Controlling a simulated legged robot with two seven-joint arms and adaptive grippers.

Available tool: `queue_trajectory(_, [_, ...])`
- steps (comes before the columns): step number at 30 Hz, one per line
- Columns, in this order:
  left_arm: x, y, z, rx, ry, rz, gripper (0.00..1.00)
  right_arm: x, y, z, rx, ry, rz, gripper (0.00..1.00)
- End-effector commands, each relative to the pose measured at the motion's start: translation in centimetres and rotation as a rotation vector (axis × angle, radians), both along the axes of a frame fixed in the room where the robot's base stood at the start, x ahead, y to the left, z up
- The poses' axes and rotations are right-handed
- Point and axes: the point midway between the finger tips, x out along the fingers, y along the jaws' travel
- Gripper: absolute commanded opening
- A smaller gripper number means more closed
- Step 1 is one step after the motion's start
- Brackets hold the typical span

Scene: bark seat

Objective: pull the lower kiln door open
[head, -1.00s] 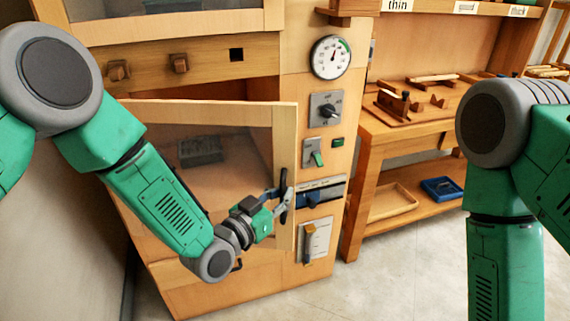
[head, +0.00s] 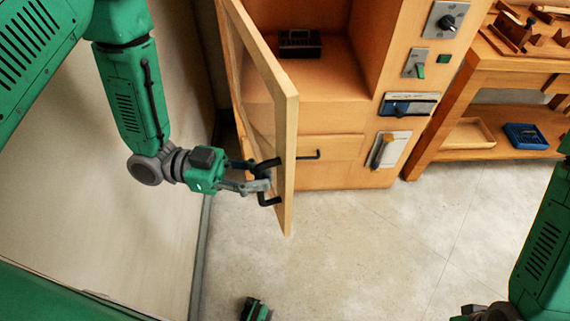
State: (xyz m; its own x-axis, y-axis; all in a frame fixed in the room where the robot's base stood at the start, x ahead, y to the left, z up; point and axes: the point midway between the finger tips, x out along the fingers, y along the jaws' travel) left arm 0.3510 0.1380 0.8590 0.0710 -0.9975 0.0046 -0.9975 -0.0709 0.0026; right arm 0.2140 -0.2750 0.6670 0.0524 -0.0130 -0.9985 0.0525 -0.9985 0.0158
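The lower kiln door (head: 283,130) is a wood-framed panel with a clear pane. It stands swung wide open on its left side, seen nearly edge-on. Its black handle (head: 270,201) is on the outer face. My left gripper (head: 264,184) is at this handle with its fingers closed about the bar; the fingertips partly hide the contact. The open kiln chamber (head: 340,80) shows to the right of the door. My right arm is at the lower right edge, and its gripper is out of the picture.
A dark block (head: 299,43) sits inside the chamber. A workbench (head: 480,75) with a blue tray (head: 530,137) stands further right. A wall (head: 120,220) is at left. The floor (head: 350,250) in front is clear.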

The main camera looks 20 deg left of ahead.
Motion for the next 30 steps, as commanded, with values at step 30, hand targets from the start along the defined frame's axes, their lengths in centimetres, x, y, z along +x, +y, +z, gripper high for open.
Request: queue_trajectory(30, [-1.6,4.3,0.0,-0.004,-0.008,0.011,0.33,0.0,0.0,0.5,-0.001,-0.001,-0.001,0.00])
